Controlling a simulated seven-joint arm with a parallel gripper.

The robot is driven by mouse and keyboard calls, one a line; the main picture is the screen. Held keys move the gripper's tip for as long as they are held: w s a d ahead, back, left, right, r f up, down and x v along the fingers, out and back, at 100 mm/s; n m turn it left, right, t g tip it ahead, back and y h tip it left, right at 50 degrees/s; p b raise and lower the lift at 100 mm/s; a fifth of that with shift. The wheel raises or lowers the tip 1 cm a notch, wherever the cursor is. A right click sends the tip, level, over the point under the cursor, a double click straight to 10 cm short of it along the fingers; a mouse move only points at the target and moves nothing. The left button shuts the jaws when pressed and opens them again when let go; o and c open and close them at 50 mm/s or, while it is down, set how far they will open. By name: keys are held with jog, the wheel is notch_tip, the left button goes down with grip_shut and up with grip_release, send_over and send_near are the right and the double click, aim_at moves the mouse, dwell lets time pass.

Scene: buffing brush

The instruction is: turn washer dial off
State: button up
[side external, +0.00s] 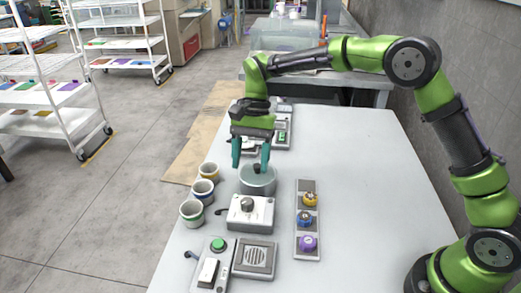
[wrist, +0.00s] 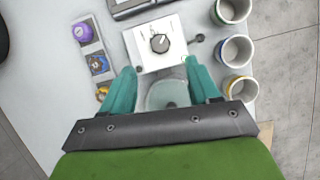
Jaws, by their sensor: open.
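A white box (side external: 262,214) with a dark round dial (side external: 247,204) on its top stands near the middle of the table. The wrist view shows the box (wrist: 176,28) and its dial (wrist: 159,43) beyond my fingertips, with a pale pointer line on the dial and small marks around it. A grey round tub (side external: 262,187) stands directly behind the box. My gripper (side external: 251,162) is open and empty, pointing down over the tub. In the wrist view my gripper (wrist: 160,68) has its two teal fingers spread wide, with the tub (wrist: 160,97) showing between them. Nothing touches the dial.
Several banded cups (side external: 191,213) stand left of the box. A grey strip (side external: 307,243) with yellow, blue and purple knobs lies to its right. A panel with a green button (side external: 217,244) and a speaker-like unit (side external: 254,259) are in front. The table's right side is clear.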

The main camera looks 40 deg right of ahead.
aim_at(247, 201)
jog(key=x, duration=0.9)
jog(key=shift+f, duration=0.2)
jog(key=shift+c, duration=0.4)
jog(key=c, duration=1)
